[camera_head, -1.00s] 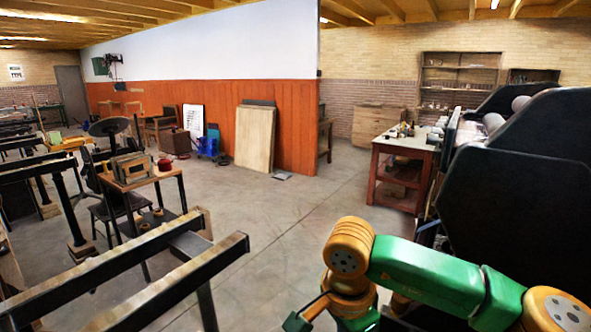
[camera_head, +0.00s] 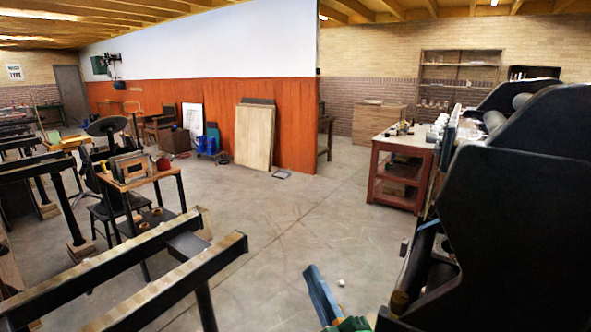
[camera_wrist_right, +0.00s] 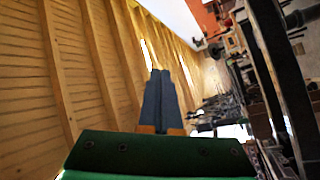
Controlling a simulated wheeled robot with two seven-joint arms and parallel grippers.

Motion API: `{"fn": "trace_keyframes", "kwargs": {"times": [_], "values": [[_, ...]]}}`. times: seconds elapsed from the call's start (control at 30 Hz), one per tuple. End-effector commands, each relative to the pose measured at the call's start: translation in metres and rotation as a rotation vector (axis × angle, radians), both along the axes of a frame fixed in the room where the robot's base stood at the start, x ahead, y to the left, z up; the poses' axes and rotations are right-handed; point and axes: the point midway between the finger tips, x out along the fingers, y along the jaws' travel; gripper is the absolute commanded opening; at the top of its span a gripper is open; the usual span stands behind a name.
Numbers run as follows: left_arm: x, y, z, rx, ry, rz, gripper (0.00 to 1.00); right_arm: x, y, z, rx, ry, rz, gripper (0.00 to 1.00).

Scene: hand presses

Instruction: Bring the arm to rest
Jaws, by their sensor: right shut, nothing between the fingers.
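My right gripper (camera_head: 313,270) shows at the bottom of the head view, right of centre. Its blue fingers point up and slightly left, with a bit of green body at the lower edge. In the right wrist view the two blue fingers (camera_wrist_right: 160,74) lie together, shut, with nothing held. Most of my right arm is out of the head view. My left gripper is in neither view.
A large dark press (camera_head: 520,215) stands close at the right. Dark rails (camera_head: 170,290) run across the lower left. A small white ball (camera_head: 341,282) lies on the floor. A red-brown table (camera_head: 397,187) stands farther back. The middle floor is open.

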Motion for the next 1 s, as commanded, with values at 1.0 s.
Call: {"fn": "trace_keyframes", "kwargs": {"times": [1.0], "values": [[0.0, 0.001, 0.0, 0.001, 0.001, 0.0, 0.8, -0.239, -0.134, -0.44, 0.457, 1.656, -0.696, 0.0]]}}
